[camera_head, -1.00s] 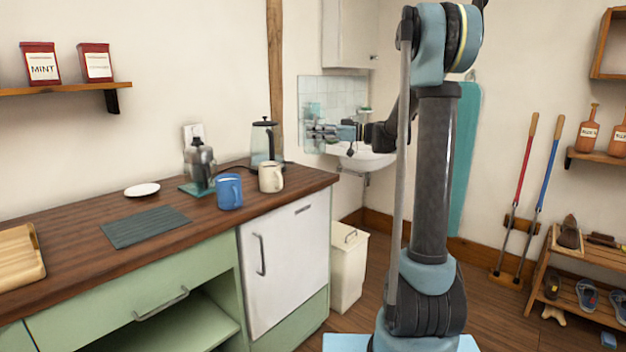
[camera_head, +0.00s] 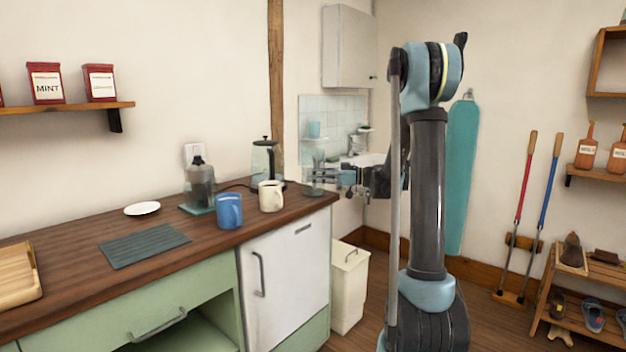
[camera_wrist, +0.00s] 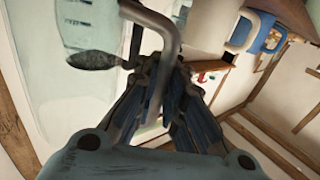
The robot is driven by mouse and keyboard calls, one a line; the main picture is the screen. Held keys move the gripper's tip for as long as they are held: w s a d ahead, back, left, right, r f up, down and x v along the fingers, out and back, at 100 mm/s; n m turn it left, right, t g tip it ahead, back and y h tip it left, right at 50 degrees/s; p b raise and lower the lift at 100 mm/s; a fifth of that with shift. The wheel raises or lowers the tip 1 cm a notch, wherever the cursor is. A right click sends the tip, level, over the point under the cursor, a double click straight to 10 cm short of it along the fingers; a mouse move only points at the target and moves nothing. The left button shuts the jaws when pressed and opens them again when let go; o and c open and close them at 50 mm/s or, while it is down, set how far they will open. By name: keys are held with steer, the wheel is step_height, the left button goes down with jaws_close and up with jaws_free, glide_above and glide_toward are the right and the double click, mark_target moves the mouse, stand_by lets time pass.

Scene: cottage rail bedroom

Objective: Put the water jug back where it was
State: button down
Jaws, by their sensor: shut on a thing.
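The water jug (camera_head: 316,186) is clear, faintly greenish glass at the right end of the dark wooden counter (camera_head: 75,230) in the head view. My gripper (camera_head: 318,175) comes in from the right and is shut on the jug. In the wrist view the blue-grey fingers (camera_wrist: 165,100) close around a bent grey handle. The jug looks about upright in the head view. I cannot tell whether its base touches the counter.
A cream mug (camera_head: 270,197), a blue mug (camera_head: 229,211) and a glass-sided kettle (camera_head: 263,160) stand left of the jug. A dark-topped bottle (camera_head: 199,184) stands on a teal mat. A sink (camera_head: 365,158) lies behind my arm. The counter's right edge is close to the jug.

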steer(key=shift+f, duration=0.15)
steer(key=c, duration=2.1)
jaws_free()
steer(key=o, duration=0.4)
steer(key=d, duration=1.2)
steer(key=shift+s, duration=0.2)
